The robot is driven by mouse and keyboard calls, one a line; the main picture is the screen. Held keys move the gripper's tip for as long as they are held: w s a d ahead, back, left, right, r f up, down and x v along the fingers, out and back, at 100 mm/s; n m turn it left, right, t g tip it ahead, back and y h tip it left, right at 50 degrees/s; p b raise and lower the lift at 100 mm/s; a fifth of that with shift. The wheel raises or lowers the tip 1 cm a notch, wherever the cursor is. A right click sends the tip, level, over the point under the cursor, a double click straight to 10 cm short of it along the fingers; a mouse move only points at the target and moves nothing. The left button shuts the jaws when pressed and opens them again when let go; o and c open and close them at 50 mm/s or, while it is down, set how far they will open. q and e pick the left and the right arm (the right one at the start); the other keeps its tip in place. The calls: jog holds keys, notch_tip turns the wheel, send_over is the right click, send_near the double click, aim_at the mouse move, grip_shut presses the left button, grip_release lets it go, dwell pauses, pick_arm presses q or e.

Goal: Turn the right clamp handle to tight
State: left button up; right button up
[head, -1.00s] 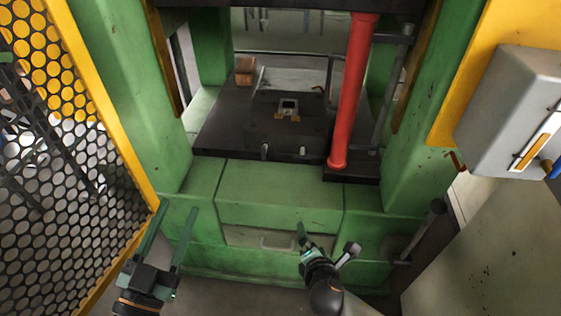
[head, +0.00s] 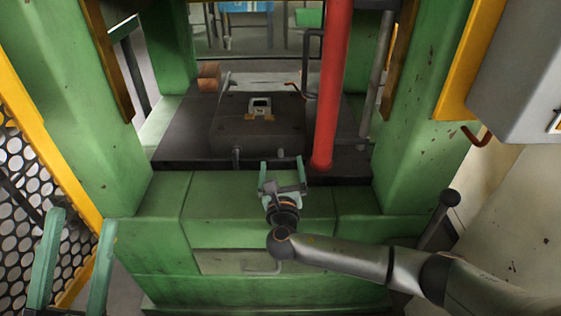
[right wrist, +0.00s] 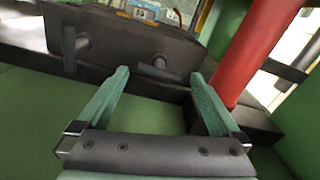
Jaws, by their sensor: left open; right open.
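A dark block (head: 228,134) sits on the press bed, with two small bar handles on its front face. The right clamp handle (right wrist: 153,72) is a short dark bar on a stub, lying slanted in the right wrist view. The left handle (right wrist: 69,50) stands upright there and also shows in the head view (head: 237,156). My right gripper (head: 283,161) is open and empty in front of the block. In the right wrist view the right handle appears between its fingertips (right wrist: 160,76), seemingly beyond them. My left gripper (head: 83,217) is open and empty at lower left.
A red vertical post (head: 332,90) stands close right of my right gripper. Green press columns (head: 425,130) flank the bed. A yellow-framed mesh guard (head: 30,200) is at the left, behind my left gripper. A grey box (head: 515,80) hangs upper right.

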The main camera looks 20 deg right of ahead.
aim_at(281, 154)
jog(key=shift+b+x, duration=0.55)
jog(key=shift+x, duration=1.7)
jog(key=shift+c, duration=0.2)
jog(key=c, duration=1)
jog(key=shift+c, duration=0.2)
